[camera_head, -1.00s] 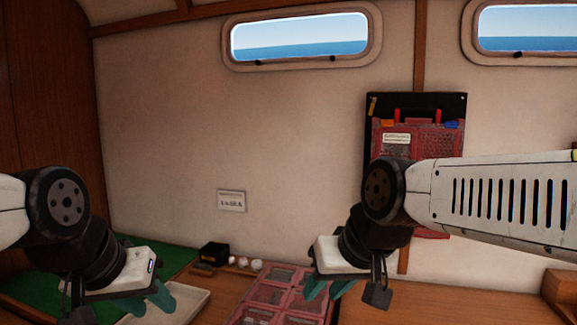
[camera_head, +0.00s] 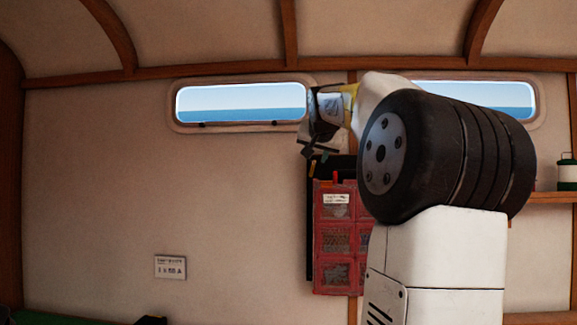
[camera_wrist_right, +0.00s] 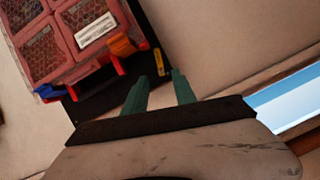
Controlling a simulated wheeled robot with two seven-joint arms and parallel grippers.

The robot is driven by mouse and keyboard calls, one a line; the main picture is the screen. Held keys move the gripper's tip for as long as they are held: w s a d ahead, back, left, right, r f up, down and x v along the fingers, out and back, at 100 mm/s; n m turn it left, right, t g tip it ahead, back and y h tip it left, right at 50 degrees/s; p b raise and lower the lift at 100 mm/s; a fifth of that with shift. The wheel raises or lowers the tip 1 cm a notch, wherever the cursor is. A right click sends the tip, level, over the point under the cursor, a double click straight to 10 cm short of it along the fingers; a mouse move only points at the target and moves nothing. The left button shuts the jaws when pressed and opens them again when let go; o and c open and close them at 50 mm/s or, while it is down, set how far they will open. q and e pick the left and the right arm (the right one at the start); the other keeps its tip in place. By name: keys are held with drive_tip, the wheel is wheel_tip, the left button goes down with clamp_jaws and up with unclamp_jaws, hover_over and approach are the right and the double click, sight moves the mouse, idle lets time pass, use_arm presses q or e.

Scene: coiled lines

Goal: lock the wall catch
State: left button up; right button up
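A red case (camera_head: 334,240) with mesh-fronted compartments and a white label hangs upright on a black wall board (camera_head: 313,200). In the right wrist view, the case (camera_wrist_right: 70,38) fills the upper left, with an orange tab (camera_wrist_right: 122,45), a blue tab (camera_wrist_right: 47,92) and two red pegs at its edge. A small yellow piece (camera_wrist_right: 158,62) lies on the black board; I cannot tell if it is the catch. My right gripper (camera_head: 316,152) is at the board's top, its teal fingers (camera_wrist_right: 158,82) apart and empty, pointing toward the yellow piece. Contact cannot be judged. My left gripper is out of view.
Two windows (camera_head: 242,102) sit above the board. A small white placard (camera_head: 170,267) is on the wall to the left. A wooden shelf (camera_head: 550,197) with a green and white container (camera_head: 567,173) is at the right.

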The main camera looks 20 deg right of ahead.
sight(313, 166)
drive_tip(key=x, duration=0.7)
clamp_jaws()
